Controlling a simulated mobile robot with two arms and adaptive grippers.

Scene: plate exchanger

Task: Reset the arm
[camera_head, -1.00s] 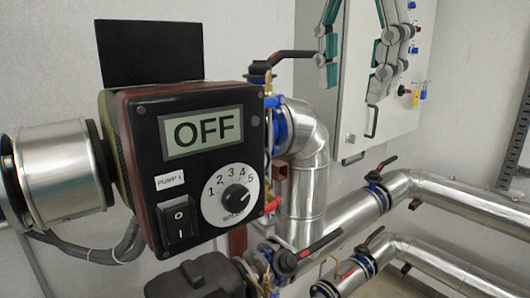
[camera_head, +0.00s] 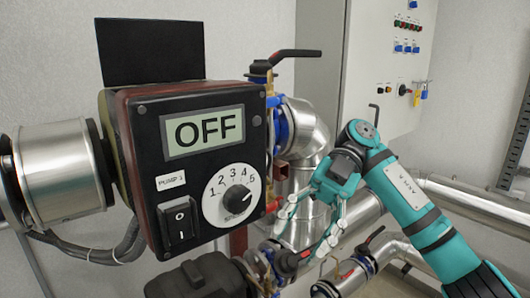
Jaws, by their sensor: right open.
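My right arm, teal and grey, comes in from the lower right. Its gripper (camera_head: 291,238) is open and empty, with the fingers pointing down and left in front of the silver pipes, just right of the pump control box. The control box (camera_head: 152,200) shows OFF on its display (camera_head: 203,132). Its speed dial (camera_head: 232,195) points towards 5, and a rocker switch (camera_head: 179,218) sits at lower left. My left gripper is not in view.
Silver pipes (camera_head: 465,198) with black-handled valves (camera_head: 295,54) run behind and below my right arm. A grey control cabinet (camera_head: 385,65) with buttons and switches hangs on the back wall. A dark motor housing (camera_head: 200,278) lies below the control box.

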